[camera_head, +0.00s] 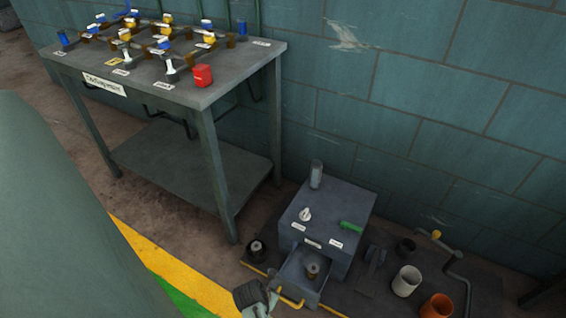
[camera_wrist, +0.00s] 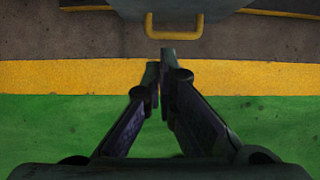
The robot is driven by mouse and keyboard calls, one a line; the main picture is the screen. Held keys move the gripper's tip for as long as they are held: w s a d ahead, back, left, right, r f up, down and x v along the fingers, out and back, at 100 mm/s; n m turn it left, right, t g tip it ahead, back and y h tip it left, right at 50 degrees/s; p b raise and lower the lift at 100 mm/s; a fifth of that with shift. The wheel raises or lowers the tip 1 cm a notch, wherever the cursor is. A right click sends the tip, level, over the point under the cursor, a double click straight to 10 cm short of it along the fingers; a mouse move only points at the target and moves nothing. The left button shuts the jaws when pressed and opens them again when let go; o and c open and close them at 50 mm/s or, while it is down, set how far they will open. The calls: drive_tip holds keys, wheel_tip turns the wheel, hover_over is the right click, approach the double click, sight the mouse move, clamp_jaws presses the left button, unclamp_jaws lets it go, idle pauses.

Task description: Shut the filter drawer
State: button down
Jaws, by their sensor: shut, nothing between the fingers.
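The filter drawer (camera_head: 300,281) sticks out open from the front of a grey box (camera_head: 325,215) on the floor. A dark round part (camera_head: 312,268) stands inside it. Its yellow handle (camera_head: 290,302) faces me; in the wrist view the handle (camera_wrist: 173,37) hangs from the drawer's front edge (camera_wrist: 190,10). My gripper (camera_head: 271,300) is at the lower edge of the head view, just left of the handle. In the wrist view my gripper (camera_wrist: 160,62) is shut and empty, its tips just below the handle in the picture. Whether they touch it I cannot tell.
The box carries a white knob (camera_head: 305,214), a green handle (camera_head: 351,226) and a grey cylinder (camera_head: 316,174). A black knob-like part (camera_head: 257,249) stands left of the drawer. White (camera_head: 406,281) and orange (camera_head: 437,306) cups stand right. A valve table (camera_head: 235,85) is behind left.

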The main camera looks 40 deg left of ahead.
drive_tip(key=shift+w+a+f, duration=0.3)
drive_tip(key=shift+w+f, duration=0.85)
drive_tip(key=shift+f, duration=0.1)
drive_tip(key=shift+w+a+f, duration=0.25)
drive_tip(key=shift+w+f, duration=0.9)
drive_tip(key=shift+f, duration=0.05)
drive_tip(key=shift+w+a+f, duration=0.3)
drive_tip(key=shift+w+f, duration=0.85)
drive_tip(key=shift+f, duration=0.1)
drive_tip(key=w+a+b, duration=0.3)
drive_tip(key=w+a, duration=0.1)
drive_tip(key=w, duration=1.2)
drive_tip(key=shift+w, duration=0.2)
drive_tip(key=shift+r, duration=0.1)
